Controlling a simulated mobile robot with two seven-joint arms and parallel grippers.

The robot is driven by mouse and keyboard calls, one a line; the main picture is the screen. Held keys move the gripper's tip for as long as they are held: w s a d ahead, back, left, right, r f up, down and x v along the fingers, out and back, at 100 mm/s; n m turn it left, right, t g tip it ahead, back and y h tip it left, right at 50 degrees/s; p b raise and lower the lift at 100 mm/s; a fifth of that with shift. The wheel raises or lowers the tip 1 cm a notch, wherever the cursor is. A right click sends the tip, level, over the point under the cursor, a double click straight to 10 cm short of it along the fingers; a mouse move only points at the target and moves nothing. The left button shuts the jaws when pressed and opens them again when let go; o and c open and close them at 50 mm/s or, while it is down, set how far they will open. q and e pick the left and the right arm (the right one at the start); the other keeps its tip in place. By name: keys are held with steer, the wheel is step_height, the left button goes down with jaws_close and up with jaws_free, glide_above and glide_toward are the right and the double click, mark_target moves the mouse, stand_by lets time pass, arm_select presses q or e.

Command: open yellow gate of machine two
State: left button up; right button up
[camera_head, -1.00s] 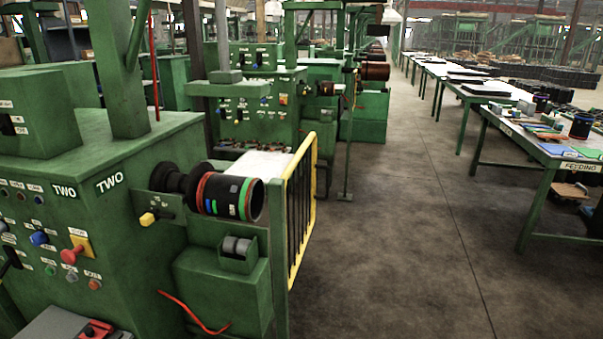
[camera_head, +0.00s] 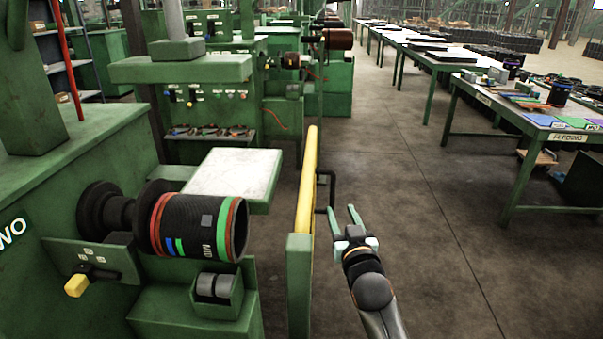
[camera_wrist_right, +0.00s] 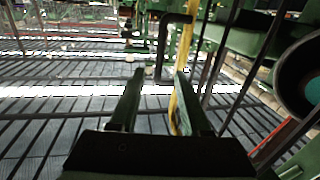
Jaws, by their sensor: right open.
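The yellow gate (camera_head: 307,185) of machine two (camera_head: 60,270) stands upright, seen nearly edge-on beside a green post. A black bent handle (camera_head: 331,188) sticks out from its right side. My right gripper (camera_head: 343,208) is open and empty, to the right of the gate and just in front of the handle. In the right wrist view, the open fingers (camera_wrist_right: 160,76) point toward the handle (camera_wrist_right: 164,45), which appears beyond the tips. The yellow gate edge (camera_wrist_right: 187,50) shows by the right finger. I cannot tell that anything touches. My left gripper is not in view.
A dark sleeve with coloured bands (camera_head: 190,225) sits on the machine's spindle, left of the gate. A white-topped surface (camera_head: 235,170) lies behind it. A feeding table (camera_head: 520,120) stands at the right. The floor (camera_head: 420,230) between is clear.

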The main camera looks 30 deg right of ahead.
steer(key=x, duration=1.3)
steer(key=shift+r, duration=0.45)
steer(key=shift+w, duration=0.1)
jaws_close()
stand_by(0.8)
